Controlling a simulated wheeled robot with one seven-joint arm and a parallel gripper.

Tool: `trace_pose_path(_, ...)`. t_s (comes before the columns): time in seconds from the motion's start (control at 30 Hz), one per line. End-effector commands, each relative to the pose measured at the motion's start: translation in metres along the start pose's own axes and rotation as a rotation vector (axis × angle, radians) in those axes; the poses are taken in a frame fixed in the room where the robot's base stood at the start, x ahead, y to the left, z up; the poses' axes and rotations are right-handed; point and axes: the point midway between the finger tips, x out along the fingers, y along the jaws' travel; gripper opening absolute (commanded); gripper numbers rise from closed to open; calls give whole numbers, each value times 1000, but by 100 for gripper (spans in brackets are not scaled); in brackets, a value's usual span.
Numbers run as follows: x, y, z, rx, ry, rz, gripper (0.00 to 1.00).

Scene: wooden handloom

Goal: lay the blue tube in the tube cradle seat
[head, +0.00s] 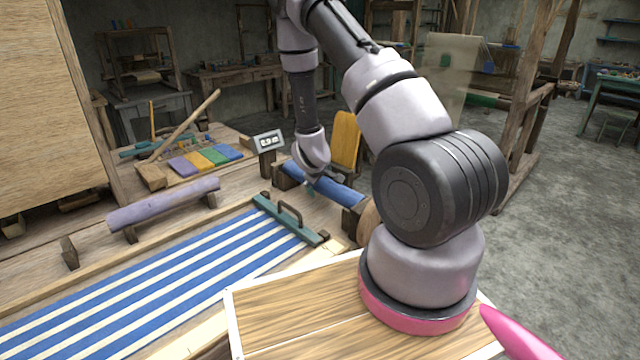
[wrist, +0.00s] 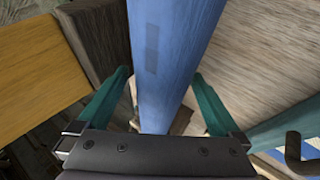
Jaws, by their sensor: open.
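The blue tube (head: 338,191) lies between dark wooden end blocks, a far one (head: 283,178) and a near one (head: 352,222), at the right of the loom in the head view. In the wrist view the blue tube (wrist: 165,60) runs lengthwise between the teal fingers of my gripper (wrist: 161,78). The fingers are open, one on each side, with a visible gap to the tube. In the head view my gripper (head: 312,184) is low over the tube, its fingers mostly hidden. I cannot tell whether these blocks are the tube cradle seat.
A lilac tube (head: 165,203) rests on wooden supports to the left. A green bar with a handle (head: 290,217) lies beside the blue tube, above striped cloth (head: 170,280). A small display (head: 268,141) and yellow panel (head: 346,140) stand close behind.

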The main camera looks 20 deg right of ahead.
Motion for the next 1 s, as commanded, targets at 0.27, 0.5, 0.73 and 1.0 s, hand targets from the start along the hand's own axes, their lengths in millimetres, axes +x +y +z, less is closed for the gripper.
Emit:
trace_pose_path(0.27,-46,0,-2,-3,5,1,100)
trace_pose_path(0.5,-89,0,-2,-1,5,1,100)
trace_pose_path(0.73,-106,0,-1,0,2,1,100)
trace_pose_path(1.0,-106,0,0,1,1,1,100)
